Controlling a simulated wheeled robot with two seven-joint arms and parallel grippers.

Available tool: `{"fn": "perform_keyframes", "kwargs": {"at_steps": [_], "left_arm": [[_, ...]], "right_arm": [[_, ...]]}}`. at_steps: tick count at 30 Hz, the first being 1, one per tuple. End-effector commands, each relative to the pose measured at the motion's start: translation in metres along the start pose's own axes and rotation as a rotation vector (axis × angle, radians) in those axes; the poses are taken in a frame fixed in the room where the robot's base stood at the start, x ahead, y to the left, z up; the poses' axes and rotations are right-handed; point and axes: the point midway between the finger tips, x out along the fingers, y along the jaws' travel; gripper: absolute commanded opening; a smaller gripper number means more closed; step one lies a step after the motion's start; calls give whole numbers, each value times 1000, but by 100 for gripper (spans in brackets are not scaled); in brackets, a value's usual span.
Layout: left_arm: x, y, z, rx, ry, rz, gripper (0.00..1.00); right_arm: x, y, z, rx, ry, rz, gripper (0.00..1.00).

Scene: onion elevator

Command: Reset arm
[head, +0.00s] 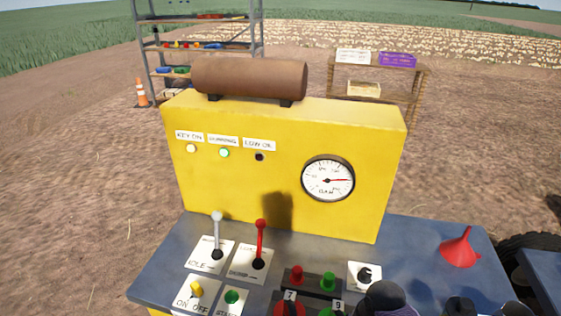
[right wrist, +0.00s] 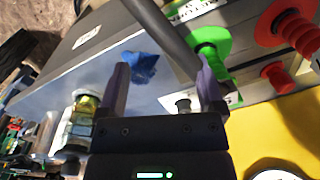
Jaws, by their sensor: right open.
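My right gripper (right wrist: 163,72) shows in the right wrist view with its two dark purple fingers spread apart and nothing held between them. Beyond the fingers are a grey-blue console top and a green knob (right wrist: 210,42), which lies close to the right finger in the picture. I cannot tell whether they touch. In the head view, dark rounded parts of my right arm show at the bottom edge, but its fingers are not clear there. My left gripper is in neither view.
The yellow console (head: 240,140) carries a gauge (head: 328,179) and a brown cylinder (head: 250,78). A grey lever (head: 216,232), a red lever (head: 261,240) and red and green buttons stand in front. A red funnel (head: 460,248) sits right. A blue cloth (right wrist: 142,66) and jar (right wrist: 82,118) lie near my right gripper.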

Motion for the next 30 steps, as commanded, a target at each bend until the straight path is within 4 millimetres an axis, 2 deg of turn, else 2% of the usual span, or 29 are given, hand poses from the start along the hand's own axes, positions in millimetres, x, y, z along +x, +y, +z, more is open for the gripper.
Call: {"fn": "perform_keyframes", "kwargs": {"at_steps": [1, 5, 12, 18, 25, 30], "left_arm": [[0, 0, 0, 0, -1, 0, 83], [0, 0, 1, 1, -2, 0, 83], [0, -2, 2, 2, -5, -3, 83], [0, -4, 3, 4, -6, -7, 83], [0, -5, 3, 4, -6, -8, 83], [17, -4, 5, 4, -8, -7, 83]], "right_arm": [[2, -2, 15, -63, 0, -15, 86], [-3, -3, 50, -240, 25, -53, 86], [-32, 11, 102, -491, 112, -91, 86], [-66, 35, 128, -626, 192, -68, 86], [-105, 65, 148, -724, 265, -6, 86], [-46, 65, 142, -731, 238, 3, 86]]}}
